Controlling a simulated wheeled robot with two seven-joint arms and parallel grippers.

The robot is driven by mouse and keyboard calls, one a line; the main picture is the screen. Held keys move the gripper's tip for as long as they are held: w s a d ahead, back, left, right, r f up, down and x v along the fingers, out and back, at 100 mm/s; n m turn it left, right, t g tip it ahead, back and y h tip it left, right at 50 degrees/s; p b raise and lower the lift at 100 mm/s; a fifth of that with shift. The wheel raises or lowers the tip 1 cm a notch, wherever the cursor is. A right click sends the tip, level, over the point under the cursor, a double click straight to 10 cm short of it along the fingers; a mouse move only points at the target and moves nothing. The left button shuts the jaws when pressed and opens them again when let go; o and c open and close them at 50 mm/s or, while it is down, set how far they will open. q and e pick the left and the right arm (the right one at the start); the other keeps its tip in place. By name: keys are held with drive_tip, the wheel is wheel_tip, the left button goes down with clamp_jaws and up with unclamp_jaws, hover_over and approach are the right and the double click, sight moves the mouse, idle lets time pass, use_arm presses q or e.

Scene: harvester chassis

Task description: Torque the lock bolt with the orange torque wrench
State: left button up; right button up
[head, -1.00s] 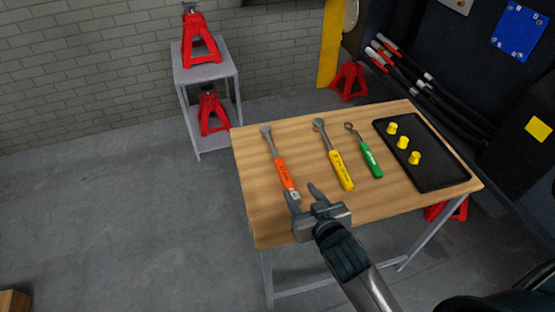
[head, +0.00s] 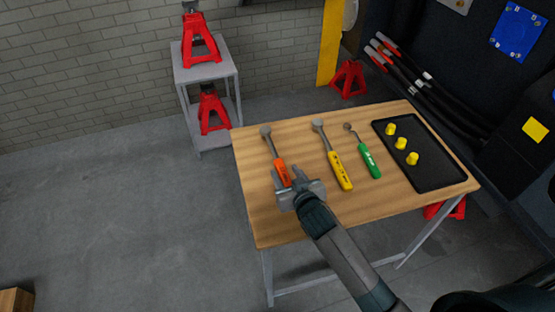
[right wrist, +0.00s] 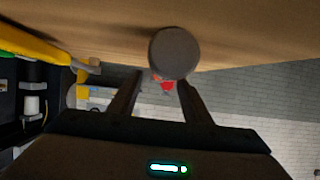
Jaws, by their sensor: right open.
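The orange torque wrench (head: 268,143) lies near the left side of the wooden table, its grey head pointing away and its orange handle (head: 281,168) toward me. My right gripper (head: 287,175) is open at the near end of this handle, with a finger to each side in the head view. The fingers hide the handle's end. In the right wrist view, a round grey end (right wrist: 174,53), probably the wrench's, shows just beyond the open fingers (right wrist: 160,88). I cannot tell whether they touch it. I cannot pick out the lock bolt. My left gripper is not in view.
A yellow wrench (head: 340,170) and a green wrench (head: 369,160) lie to the right on the table (head: 400,208). A black tray (head: 440,175) holds three yellow pieces. A blue plate (head: 517,32) is on the dark chassis. A grey shelf (head: 205,73) with red jack stands is behind.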

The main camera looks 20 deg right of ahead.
sight(280, 165)
idle(0.3)
drive_tip(key=shift+w+p, duration=0.3)
drive_tip(key=shift+w, duration=0.3)
drive_tip(key=p+x, duration=0.1)
drive_tip(key=x, duration=0.1)
drive_tip(key=shift+w+a, duration=0.1)
drive_tip(key=shift+w, duration=0.3)
drive_tip(key=shift+w+f, duration=0.35)
drive_tip(key=shift+w, duration=0.25)
clamp_jaws()
drive_tip(key=shift+r, duration=0.1)
